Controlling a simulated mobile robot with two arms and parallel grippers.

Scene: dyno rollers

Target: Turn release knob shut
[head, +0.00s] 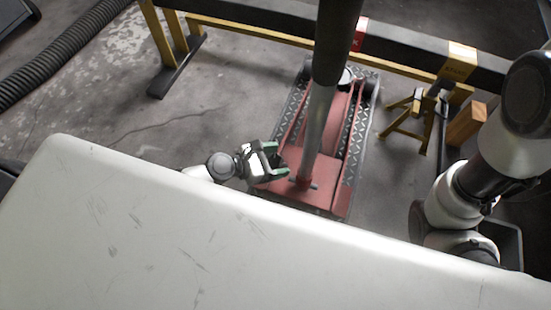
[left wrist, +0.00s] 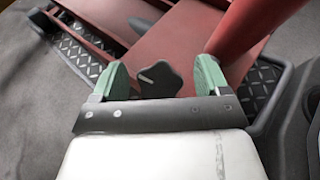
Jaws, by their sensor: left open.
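The release knob (left wrist: 158,79) is a dark, lobed knob with a light line on its face. In the left wrist view it sits on the red floor jack, between the two green fingertips of my left gripper (left wrist: 159,82). In the head view my left gripper (head: 272,160) is low beside the base of the jack's handle (head: 318,130). The jack body (head: 335,201) is red with diamond-plate side rails. The knob cannot be made out in the head view. My right gripper is not visible.
A yellow-legged rail (head: 260,32) runs behind the jack. A yellow jack stand (head: 411,112) and a wooden block (head: 466,125) stand to the right. The jack's handle rises steeply near my left gripper. Bare concrete floor lies left of the jack.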

